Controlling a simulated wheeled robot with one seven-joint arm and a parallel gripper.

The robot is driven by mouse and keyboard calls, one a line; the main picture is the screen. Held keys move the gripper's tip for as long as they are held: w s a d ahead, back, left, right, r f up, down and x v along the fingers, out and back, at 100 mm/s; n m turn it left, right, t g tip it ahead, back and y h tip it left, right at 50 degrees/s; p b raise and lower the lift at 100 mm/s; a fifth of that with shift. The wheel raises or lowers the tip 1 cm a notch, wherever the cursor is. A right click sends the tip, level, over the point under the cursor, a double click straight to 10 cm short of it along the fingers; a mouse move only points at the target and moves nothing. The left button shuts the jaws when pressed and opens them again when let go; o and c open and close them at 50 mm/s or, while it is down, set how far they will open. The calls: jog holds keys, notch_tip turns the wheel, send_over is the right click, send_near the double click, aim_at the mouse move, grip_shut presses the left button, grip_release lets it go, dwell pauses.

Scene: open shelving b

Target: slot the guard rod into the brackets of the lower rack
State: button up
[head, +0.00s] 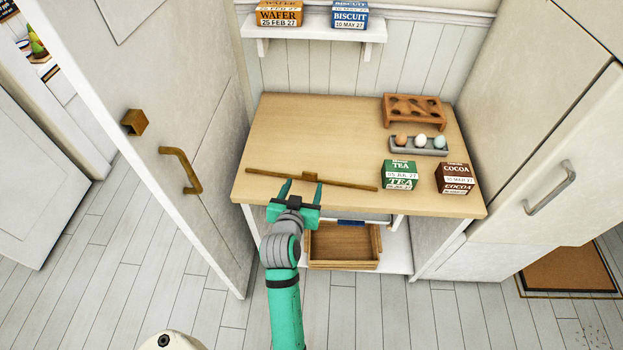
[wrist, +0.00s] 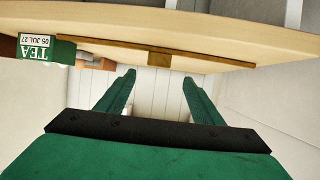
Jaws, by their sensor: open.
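The guard rod (head: 349,185), a long thin brown stick with a small block at its middle, lies along the near part of the wooden table top (head: 300,135). It also shows in the wrist view (wrist: 211,64), with its block (wrist: 158,59) roughly between the finger directions. My gripper (head: 301,187) is open and empty at the table's front edge, its green fingers pointing at the rod's middle, one to each side of the block. In the wrist view the fingertips (wrist: 159,77) look short of the rod. I cannot make out the rack brackets for certain.
A green tea box (head: 399,175), a cocoa box (head: 454,178), an egg tray (head: 418,150) and a brown holed rack (head: 414,109) stand on the table's right. A wall shelf (head: 312,31) holds wafer and biscuit boxes. A wooden crate (head: 343,246) sits below the table.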

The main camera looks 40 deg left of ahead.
aim_at(309, 175)
jog(key=x, duration=0.3)
jog(key=shift+w+a+f, duration=0.1)
jog(key=shift+w+a, duration=0.05)
jog(key=shift+w, duration=0.1)
jog(key=shift+d+x, duration=0.2)
jog(key=shift+x, duration=2.85)
jog(key=shift+f, duration=0.1)
jog(key=c, duration=1.3)
